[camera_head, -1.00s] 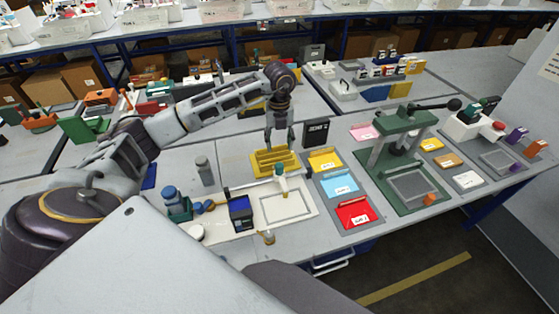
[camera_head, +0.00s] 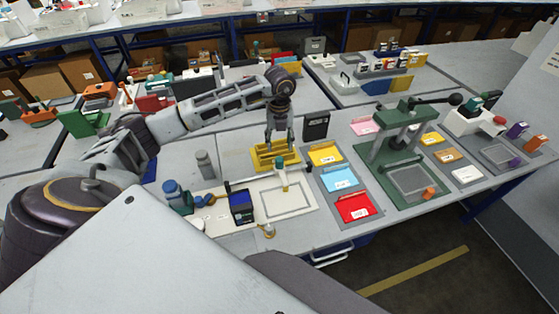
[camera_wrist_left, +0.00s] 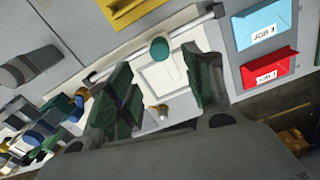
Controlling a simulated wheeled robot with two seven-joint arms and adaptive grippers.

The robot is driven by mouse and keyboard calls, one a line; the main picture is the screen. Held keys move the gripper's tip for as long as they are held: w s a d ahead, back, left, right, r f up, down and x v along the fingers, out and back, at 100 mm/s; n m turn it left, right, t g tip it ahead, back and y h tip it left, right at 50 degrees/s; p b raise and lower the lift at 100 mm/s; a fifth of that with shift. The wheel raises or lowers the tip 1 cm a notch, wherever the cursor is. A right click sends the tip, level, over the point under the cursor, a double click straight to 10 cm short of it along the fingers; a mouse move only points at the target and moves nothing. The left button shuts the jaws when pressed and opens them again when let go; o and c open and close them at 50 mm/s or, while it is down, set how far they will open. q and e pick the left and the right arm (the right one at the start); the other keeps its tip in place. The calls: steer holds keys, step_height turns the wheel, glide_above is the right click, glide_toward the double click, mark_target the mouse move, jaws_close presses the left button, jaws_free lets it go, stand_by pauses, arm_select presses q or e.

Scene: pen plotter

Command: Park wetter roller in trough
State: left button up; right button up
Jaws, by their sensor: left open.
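No roller or trough can be told with certainty. A blue bottle-like piece (camera_head: 172,189) stands in a dark green holder at the left end of the white pen plotter (camera_head: 258,215). A smaller rounded blue piece (camera_head: 205,200) lies beside it; I cannot tell which, if either, is the wetter roller. My left gripper (camera_head: 279,144) is open and points down over the yellow slotted rack (camera_head: 263,161), behind the plotter. In the left wrist view its spread dark green fingers (camera_wrist_left: 160,90) hold nothing; the teal-topped pen carriage (camera_wrist_left: 160,49) shows beyond them. My right gripper is out of view.
A blue-screened box (camera_head: 241,207) stands on the plotter. A small brass-coloured piece (camera_head: 268,231) is at its front edge. Yellow, light blue and red trays (camera_head: 353,208) line the right side, then a green press (camera_head: 400,150). A grey cylinder (camera_head: 205,165) stands behind-left.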

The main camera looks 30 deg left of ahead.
mark_target(280, 159)
arm_select(q)
step_height(280, 159, down, 10)
steer(key=shift+r+p, duration=0.2)
steer(key=shift+p, duration=0.5)
steer(key=shift+f, duration=0.5)
steer(key=c, duration=1)
jaws_close()
